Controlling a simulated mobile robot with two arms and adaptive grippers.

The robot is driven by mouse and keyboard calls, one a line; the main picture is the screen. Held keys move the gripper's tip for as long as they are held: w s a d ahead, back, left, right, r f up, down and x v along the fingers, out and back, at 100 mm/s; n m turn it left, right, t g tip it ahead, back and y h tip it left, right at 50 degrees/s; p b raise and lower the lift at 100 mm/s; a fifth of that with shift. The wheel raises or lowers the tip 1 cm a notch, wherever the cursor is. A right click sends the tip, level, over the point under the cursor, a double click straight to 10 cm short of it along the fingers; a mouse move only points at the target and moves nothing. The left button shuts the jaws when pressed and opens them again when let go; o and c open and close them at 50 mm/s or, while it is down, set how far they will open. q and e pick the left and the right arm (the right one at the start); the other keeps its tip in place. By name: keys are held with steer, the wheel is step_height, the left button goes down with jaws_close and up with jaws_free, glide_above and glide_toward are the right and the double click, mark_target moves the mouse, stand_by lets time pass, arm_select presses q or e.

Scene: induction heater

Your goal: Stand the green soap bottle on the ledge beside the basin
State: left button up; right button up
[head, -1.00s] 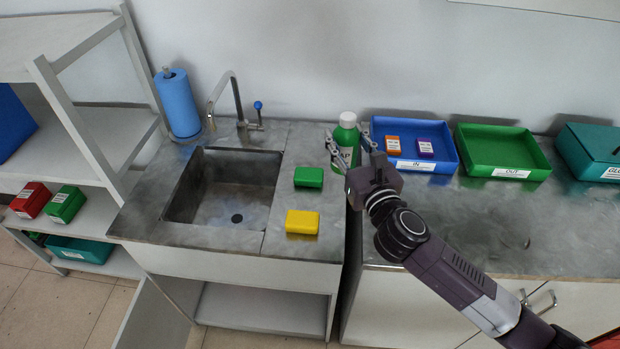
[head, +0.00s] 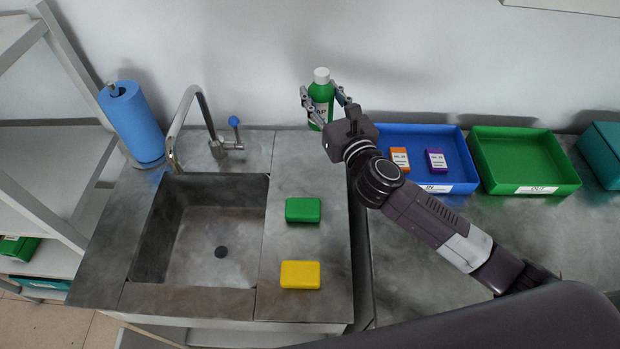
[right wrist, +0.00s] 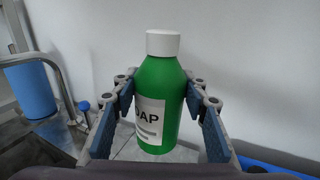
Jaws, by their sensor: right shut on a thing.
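The green soap bottle (head: 320,92), with a white cap and a white label, is upright at the back, in line with the ledge (head: 325,240) right of the basin (head: 210,235). My right gripper (head: 324,100) is shut on it, one finger on each side. In the right wrist view the bottle (right wrist: 163,95) stands between the blue finger pads, its label partly covered by the left finger. I cannot tell whether its base touches the metal surface. My left gripper is not in view.
A green block (head: 303,210) and a yellow block (head: 300,275) lie on the ledge. A tap (head: 190,125) and a blue paper roll (head: 133,122) stand behind the basin. A blue tray (head: 450,155) and a green tray (head: 522,160) are to the right. Bare ledge lies behind the green block.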

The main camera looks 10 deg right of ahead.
step_height(320, 180, down, 18)
steer(key=b, duration=0.6)
steer(key=shift+s+r+b, duration=0.15)
steer(key=shift+b, duration=0.15)
steer(key=shift+f, duration=0.2)
steer(key=shift+r, duration=0.1)
steer(key=o, duration=1)
steer(key=shift+f, duration=0.3)
steer(key=shift+c, duration=0.2)
steer(key=o, duration=0.4)
steer(key=shift+o, duration=0.2)
